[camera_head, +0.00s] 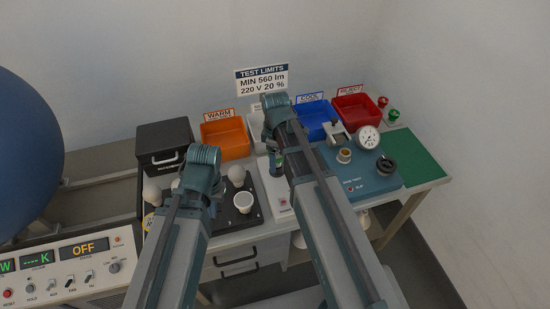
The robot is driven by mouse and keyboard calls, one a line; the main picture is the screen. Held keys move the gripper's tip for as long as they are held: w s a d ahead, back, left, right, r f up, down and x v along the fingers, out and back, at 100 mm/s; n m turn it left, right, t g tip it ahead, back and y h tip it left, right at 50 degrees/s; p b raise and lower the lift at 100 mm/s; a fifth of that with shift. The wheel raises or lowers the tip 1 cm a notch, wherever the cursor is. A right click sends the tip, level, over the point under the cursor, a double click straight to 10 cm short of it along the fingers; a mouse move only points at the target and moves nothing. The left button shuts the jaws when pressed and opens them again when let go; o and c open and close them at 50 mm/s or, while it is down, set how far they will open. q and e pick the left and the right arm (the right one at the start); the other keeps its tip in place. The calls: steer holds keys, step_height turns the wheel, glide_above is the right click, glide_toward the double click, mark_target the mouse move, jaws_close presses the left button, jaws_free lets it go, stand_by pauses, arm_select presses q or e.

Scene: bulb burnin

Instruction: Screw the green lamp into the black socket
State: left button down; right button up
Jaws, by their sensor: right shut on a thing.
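My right gripper (276,167) hangs below its wrist over the pale tester box at the table's middle. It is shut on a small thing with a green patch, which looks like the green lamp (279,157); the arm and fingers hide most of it. The black socket (387,165) sits on the right part of the blue test unit (362,178), well to the right of my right gripper. My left gripper (190,190) is over the black tray with white bulbs; its own wrist hides its fingertips.
A brass-coloured socket (344,156) and a round gauge (367,137) stand on or by the blue unit. Orange (225,137), blue (315,118) and red (356,111) bins line the back. White bulbs (237,175) stand in the tray. A green mat (412,158) lies clear at right.

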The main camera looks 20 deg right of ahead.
steer(key=m, duration=0.4)
steer(key=shift+s+d, duration=0.15)
steer(key=shift+s, duration=0.1)
steer(key=m, duration=0.8)
steer(key=shift+w+d+m, duration=0.1)
steer(key=shift+m, duration=0.2)
steer(key=m, duration=0.3)
steer(key=shift+w, duration=0.15)
arm_select(q)
steer(key=shift+d, duration=0.1)
arm_select(e)
steer(key=o, duration=1.2)
steer(key=shift+d, duration=0.1)
steer(key=shift+o, duration=0.2)
